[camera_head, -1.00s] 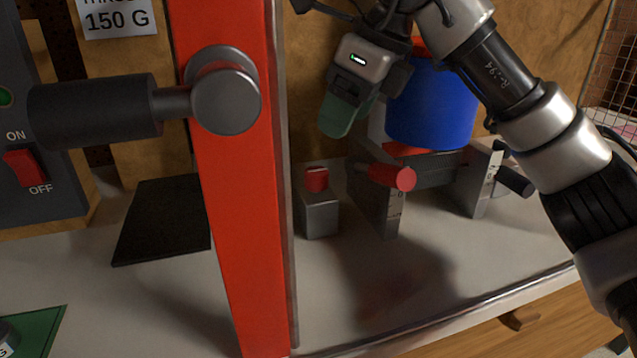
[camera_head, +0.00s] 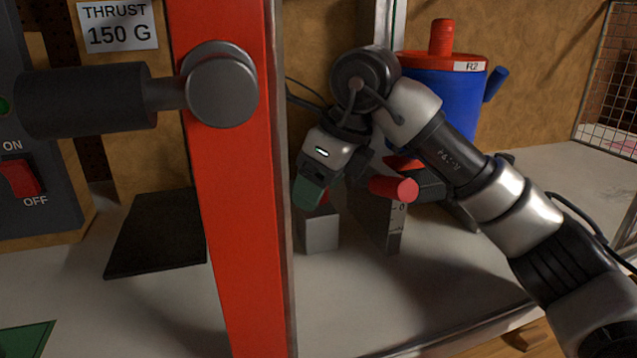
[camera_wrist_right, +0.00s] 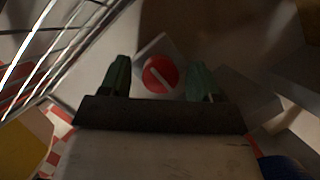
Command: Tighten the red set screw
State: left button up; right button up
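The red set screw (camera_wrist_right: 160,75) shows in the right wrist view as a round red head with a pale slot, on top of a grey block. In the head view the grey block (camera_head: 320,232) stands on the bench just right of the red post, and the gripper hides the screw there. My right gripper (camera_head: 306,200) points down over the block. In the right wrist view its two green fingers (camera_wrist_right: 160,82) are apart, one on each side of the screw head, with nothing seen between them touching it. Their height above the screw is hard to tell. My left gripper is not in view.
A red post (camera_head: 240,200) with a dark-handled knob stands close on the left. Right of the block are a grey upright plate (camera_head: 385,225) with a red cylinder (camera_head: 394,189) and a blue drum (camera_head: 455,100). A black mat (camera_head: 158,235) lies left.

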jog(key=c, duration=0.9)
jog(key=shift+o, duration=0.2)
